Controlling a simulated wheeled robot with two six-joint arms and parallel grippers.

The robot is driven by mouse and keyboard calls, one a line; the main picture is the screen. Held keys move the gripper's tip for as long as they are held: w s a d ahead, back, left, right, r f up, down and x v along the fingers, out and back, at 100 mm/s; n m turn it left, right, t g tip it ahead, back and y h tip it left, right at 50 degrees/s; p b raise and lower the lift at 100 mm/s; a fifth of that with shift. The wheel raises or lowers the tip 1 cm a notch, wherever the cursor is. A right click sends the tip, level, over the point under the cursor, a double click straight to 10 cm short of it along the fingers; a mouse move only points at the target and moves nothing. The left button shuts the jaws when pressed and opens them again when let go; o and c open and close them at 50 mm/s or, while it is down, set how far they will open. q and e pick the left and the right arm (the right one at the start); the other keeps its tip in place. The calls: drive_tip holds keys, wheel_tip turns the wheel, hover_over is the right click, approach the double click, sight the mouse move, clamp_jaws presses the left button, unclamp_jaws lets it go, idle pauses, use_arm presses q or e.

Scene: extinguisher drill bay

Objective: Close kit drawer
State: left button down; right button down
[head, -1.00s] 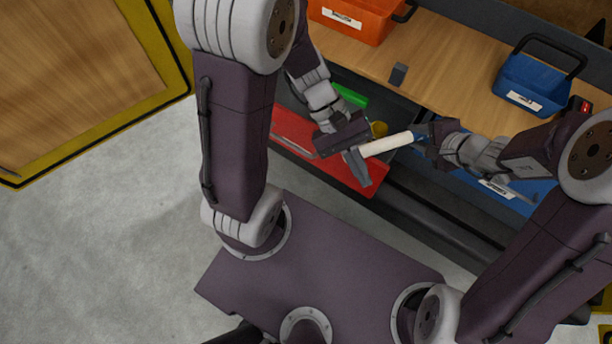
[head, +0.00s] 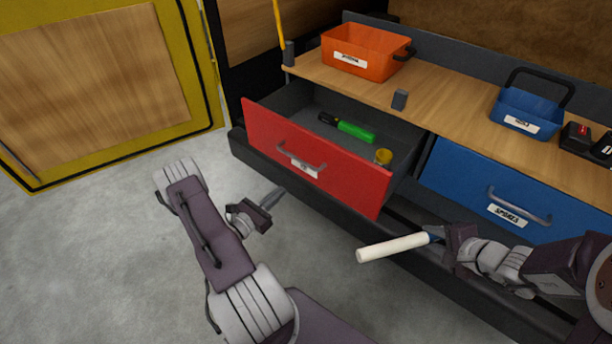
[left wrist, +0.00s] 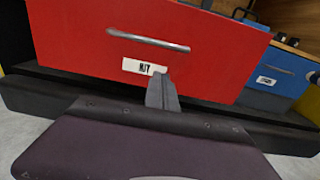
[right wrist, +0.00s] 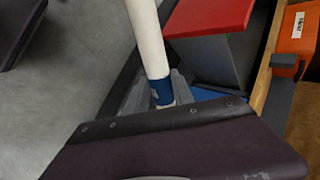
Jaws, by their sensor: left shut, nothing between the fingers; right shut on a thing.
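The red kit drawer (head: 318,160) is pulled open from the bench, with a grey bar handle (head: 302,160) and a white label on its front. Inside it lie a green-and-black tool (head: 348,129) and a small yellow round item (head: 383,156). My left gripper (head: 272,198) is shut and empty, in front of and below the drawer front; in the left wrist view its fingers (left wrist: 162,92) point at the red front just below the handle (left wrist: 148,40). My right gripper (head: 440,235) is shut on a white rod with a blue band (head: 393,247), apart from the drawer's right corner.
A blue drawer (head: 500,190) beside it looks shut. A yellow-edged panel (head: 90,90) lies left. Floor between is clear.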

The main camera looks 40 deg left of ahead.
sight(312, 164)
drive_tip(key=shift+d+r, duration=0.1)
drive_tip(key=shift+d, duration=0.05)
use_arm(q)
drive_tip(key=w, duration=0.9)
drive_tip(key=w+d, duration=0.1)
drive_tip(key=w, duration=0.4)
drive_tip(key=shift+d+r, duration=0.1)
drive_tip(key=shift+r, duration=0.05)
